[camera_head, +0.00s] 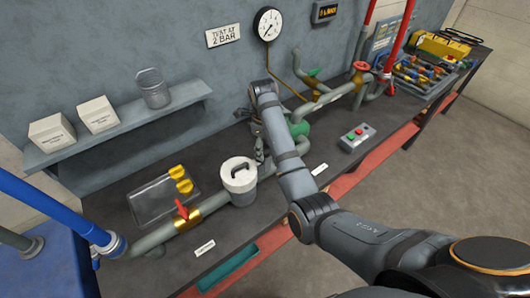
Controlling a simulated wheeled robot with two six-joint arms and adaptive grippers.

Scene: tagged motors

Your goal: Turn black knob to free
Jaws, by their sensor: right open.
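I cannot pick out the black knob for certain. The only clear black hand-piece is the black handle (239,169) on the lid of the white canister (239,184), on the pipe line at the bench's middle. My right arm reaches in from the lower right across the bench. My right gripper (259,152) is small and dark at its far end, open, just behind and right of the canister, near the pipe. The arm covers part of the pipe and bench there, so a knob may be hidden. My left gripper is not in view.
A red-handled brass valve (183,212) and a clear tray (163,200) are left of the canister. A button box (357,137) stands right of my arm. A gauge (268,24) hangs above. A tool tray (423,75) is far right.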

